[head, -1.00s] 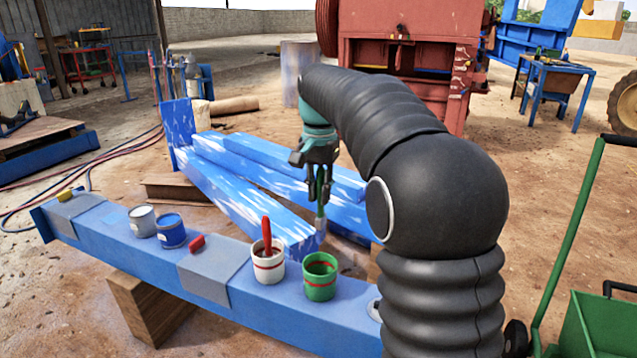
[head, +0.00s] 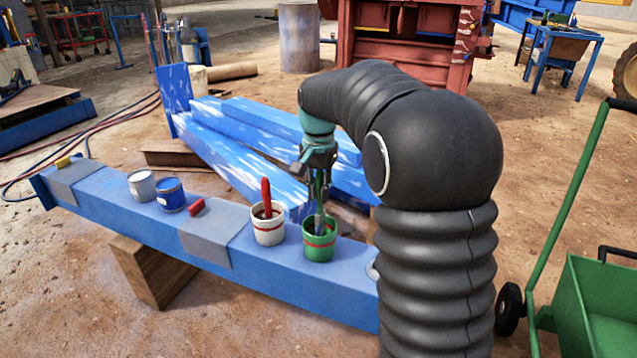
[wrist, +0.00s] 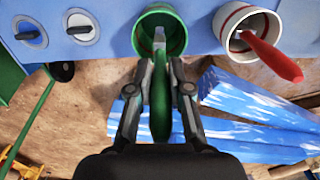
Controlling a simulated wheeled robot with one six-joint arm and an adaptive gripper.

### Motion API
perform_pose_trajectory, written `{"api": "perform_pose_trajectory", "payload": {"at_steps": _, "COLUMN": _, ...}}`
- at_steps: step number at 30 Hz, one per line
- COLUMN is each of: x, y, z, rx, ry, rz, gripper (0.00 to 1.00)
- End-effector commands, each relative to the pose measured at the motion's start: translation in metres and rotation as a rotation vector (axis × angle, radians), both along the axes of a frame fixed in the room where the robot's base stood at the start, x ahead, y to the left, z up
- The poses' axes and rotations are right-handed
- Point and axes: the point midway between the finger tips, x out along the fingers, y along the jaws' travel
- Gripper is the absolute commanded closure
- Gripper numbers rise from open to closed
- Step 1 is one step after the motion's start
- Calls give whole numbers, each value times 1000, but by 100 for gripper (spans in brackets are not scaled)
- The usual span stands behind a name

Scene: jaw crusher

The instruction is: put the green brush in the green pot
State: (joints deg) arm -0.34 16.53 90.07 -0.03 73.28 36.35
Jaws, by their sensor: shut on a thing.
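The green pot (head: 319,245) with a red band stands on the blue beam near its right end. My gripper (head: 319,176) is above the pot, fingers pointing down, shut on the green brush (head: 320,200). The brush hangs bristles down, and its lower end overlaps the pot's mouth. In the wrist view the gripper (wrist: 159,78) pinches the green handle (wrist: 160,105), and the pale brush tip (wrist: 159,36) shows against the inside of the green pot (wrist: 176,38). I cannot tell how deep the tip is.
A white pot (head: 268,228) holding a red-handled brush stands just left of the green pot. Two paint cans (head: 171,197) and a red block stand farther left on the blue beam (head: 290,280). A green cart (head: 590,310) is at the right.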

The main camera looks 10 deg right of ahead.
Motion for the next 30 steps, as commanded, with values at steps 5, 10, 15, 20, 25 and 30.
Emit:
{"api": "perform_pose_trajectory", "payload": {"at_steps": 5, "x": 0, "y": 0, "z": -24, "rx": 0, "ry": 1, "rz": 0, "gripper": 100}}
{"api": "perform_pose_trajectory", "payload": {"at_steps": 10, "x": 0, "y": 0, "z": -38, "rx": 0, "ry": 1, "rz": 0, "gripper": 100}}
{"api": "perform_pose_trajectory", "payload": {"at_steps": 15, "x": 0, "y": 0, "z": -44, "rx": 0, "ry": 1, "rz": 0, "gripper": 100}}
{"api": "perform_pose_trajectory", "payload": {"at_steps": 20, "x": 0, "y": 0, "z": -46, "rx": 0, "ry": 1, "rz": 0, "gripper": 100}}
{"api": "perform_pose_trajectory", "payload": {"at_steps": 25, "x": 0, "y": 0, "z": -46, "rx": 0, "ry": 1, "rz": 0, "gripper": 100}}
{"api": "perform_pose_trajectory", "payload": {"at_steps": 30, "x": 0, "y": 0, "z": -46, "rx": 0, "ry": 1, "rz": 0, "gripper": 54}}
